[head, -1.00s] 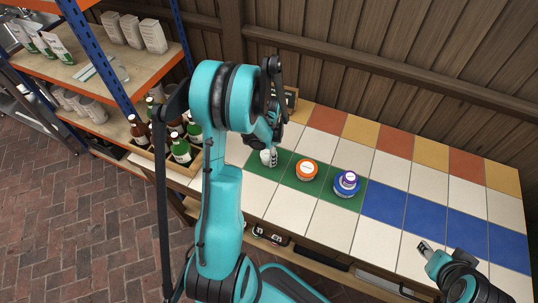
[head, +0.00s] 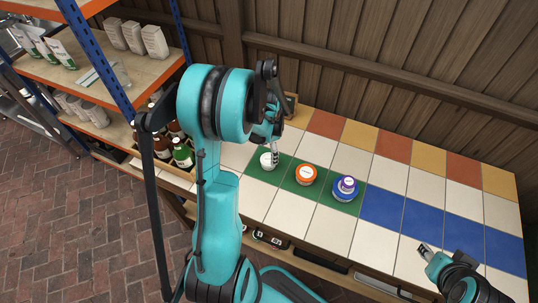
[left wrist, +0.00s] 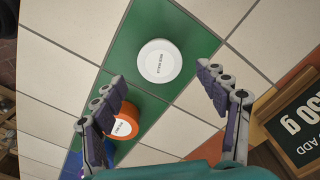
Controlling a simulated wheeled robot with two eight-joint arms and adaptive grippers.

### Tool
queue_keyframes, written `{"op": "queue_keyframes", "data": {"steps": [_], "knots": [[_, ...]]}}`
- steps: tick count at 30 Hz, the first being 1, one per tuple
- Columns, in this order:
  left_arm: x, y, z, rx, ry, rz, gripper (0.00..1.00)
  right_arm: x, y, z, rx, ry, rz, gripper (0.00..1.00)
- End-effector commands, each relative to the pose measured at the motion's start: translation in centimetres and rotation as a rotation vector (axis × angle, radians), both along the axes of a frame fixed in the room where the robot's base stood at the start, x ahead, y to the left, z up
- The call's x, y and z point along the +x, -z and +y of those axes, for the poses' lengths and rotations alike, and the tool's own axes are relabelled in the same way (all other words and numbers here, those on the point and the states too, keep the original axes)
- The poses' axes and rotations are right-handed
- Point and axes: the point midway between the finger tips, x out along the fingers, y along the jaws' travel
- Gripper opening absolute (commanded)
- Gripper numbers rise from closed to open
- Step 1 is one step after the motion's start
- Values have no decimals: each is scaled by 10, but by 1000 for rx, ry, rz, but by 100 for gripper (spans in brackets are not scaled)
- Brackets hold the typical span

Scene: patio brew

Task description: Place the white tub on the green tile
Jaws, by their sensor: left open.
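The white tub (head: 267,161) stands on a green tile (head: 258,173) at the left end of the green row. In the left wrist view the white tub (left wrist: 159,61) sits upright with green tile (left wrist: 127,43) showing around it. My left gripper (head: 274,153) is just above and beside it. In the left wrist view its fingers (left wrist: 165,85) are wide apart, with nothing between the pads and the tub beyond the tips. My right gripper (head: 426,250) is at the lower right over the counter, away from the tubs; its jaw opening is unclear.
An orange tub (head: 306,174) stands on the green row right of the white tub. A blue tub (head: 344,190) with a small purple-lidded one on top stands further right. A crate of bottles (head: 178,170) is at the left. A black sign (left wrist: 296,125) stands near. Blue tiles are clear.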

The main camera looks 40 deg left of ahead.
Motion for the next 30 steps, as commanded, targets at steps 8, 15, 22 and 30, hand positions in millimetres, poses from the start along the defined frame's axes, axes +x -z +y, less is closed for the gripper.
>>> {"op": "queue_keyframes", "data": {"steps": [8,15,22,30], "knots": [[0,-54,0,0,0,0,74,0,-19,0,0,0,0,40],[-1,-77,-10,9,-16,-20,74,0,-22,0,0,0,0,40],[-11,-126,-61,41,-123,-147,74,0,-21,0,0,0,0,40],[-40,-173,-126,20,-280,-339,74,0,-21,0,0,0,0,40]]}}
